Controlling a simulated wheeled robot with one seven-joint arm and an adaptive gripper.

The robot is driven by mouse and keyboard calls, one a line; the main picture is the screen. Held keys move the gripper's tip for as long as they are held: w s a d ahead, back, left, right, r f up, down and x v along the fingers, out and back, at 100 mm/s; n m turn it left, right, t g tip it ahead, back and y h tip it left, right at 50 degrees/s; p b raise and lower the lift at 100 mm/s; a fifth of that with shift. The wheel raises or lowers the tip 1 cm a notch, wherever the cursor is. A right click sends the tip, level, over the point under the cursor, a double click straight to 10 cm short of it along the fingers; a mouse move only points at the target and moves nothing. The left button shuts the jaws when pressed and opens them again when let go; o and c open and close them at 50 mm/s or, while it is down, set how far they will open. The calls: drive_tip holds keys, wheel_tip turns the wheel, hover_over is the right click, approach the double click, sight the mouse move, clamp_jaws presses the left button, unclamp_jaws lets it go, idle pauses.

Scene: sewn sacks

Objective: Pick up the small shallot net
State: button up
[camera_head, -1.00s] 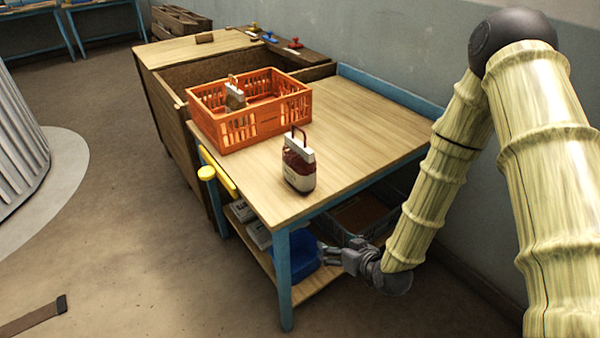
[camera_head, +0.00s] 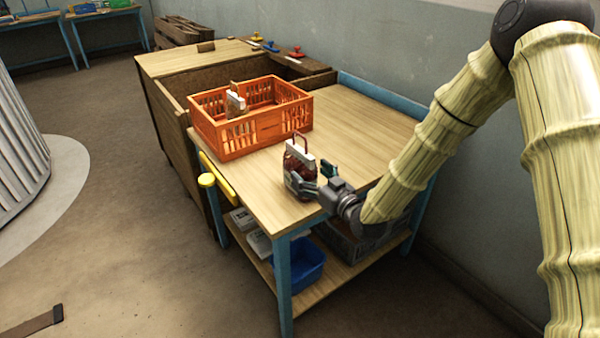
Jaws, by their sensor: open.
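The small shallot net (camera_head: 299,161) is a dark reddish sack with a white band and a loop handle on top. It stands upright near the front of the wooden table (camera_head: 362,118). My gripper (camera_head: 311,178) is open at the net, with one finger in front of its lower part and the other at its right side behind. The fingers hide part of the net's lower half. I cannot tell whether they touch it.
An orange crate (camera_head: 237,140) stands behind the net on the left, with another small handled sack (camera_head: 235,102) in it. A wooden bin (camera_head: 167,97) adjoins the table. A blue tub (camera_head: 306,265) sits on the lower shelf. The tabletop to the right is clear.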

drive_tip(key=shift+f+p+x, duration=0.2)
drive_tip(key=shift+p+x, duration=0.3)
drive_tip(key=shift+x, duration=2.05)
drive_tip(key=shift+a, duration=0.1)
drive_tip(key=shift+c, duration=0.3)
drive_tip(key=c, duration=1.3)
drive_tip(key=shift+c, duration=1.4)
drive_tip(key=shift+r, duration=0.1)
